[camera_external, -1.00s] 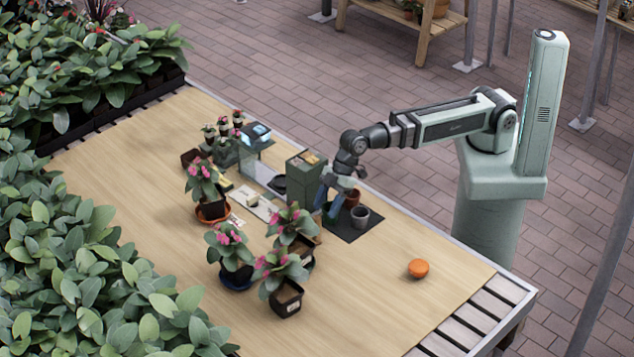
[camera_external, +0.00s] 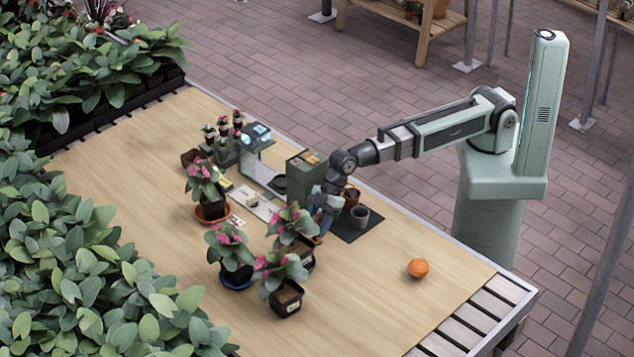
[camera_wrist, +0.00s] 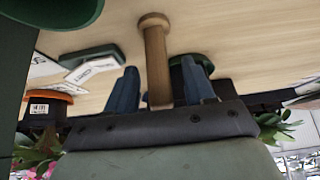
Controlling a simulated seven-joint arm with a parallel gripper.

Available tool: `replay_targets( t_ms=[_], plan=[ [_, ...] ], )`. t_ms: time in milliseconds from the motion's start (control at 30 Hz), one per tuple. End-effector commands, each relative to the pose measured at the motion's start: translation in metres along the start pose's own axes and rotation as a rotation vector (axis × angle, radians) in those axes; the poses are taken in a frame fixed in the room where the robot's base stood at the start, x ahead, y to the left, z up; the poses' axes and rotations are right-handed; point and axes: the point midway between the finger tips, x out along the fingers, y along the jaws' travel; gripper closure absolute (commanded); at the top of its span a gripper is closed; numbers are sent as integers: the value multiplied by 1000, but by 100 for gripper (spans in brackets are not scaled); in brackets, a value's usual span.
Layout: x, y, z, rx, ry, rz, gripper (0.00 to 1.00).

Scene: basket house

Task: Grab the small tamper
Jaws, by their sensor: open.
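A small wooden tamper (camera_wrist: 157,60) with a rounded knob end shows in the middle of the wrist view. My gripper (camera_wrist: 160,85) is open, with one blue finger on each side of the tamper's shaft. Gaps show between the shaft and both fingers. The lower end of the tamper is hidden behind the gripper body. In the external view my gripper (camera_external: 322,222) is low at the edge of the dark mat, beside the potted flowers, and the tamper cannot be made out there.
A grey cup (camera_external: 360,217) and a brown pot (camera_external: 351,197) stand on the dark mat (camera_external: 346,236) right of my gripper. Several potted pink flowers (camera_external: 291,222) stand close on the left. A green box (camera_external: 303,177) stands behind. An orange object (camera_external: 418,268) lies on clear table.

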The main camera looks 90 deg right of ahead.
Motion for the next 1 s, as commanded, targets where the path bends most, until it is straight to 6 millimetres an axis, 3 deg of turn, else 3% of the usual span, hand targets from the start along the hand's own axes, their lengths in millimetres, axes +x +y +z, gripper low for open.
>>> replay_targets(
  t_ms=[100, 633, 1000],
  plan=[
    [0, 0, 0, 0, 0, 0, 48],
    [-1, 0, 0, 0, 0, 0, 98],
    [-4, 0, -2, 0, 2, 0, 100]
  ],
)
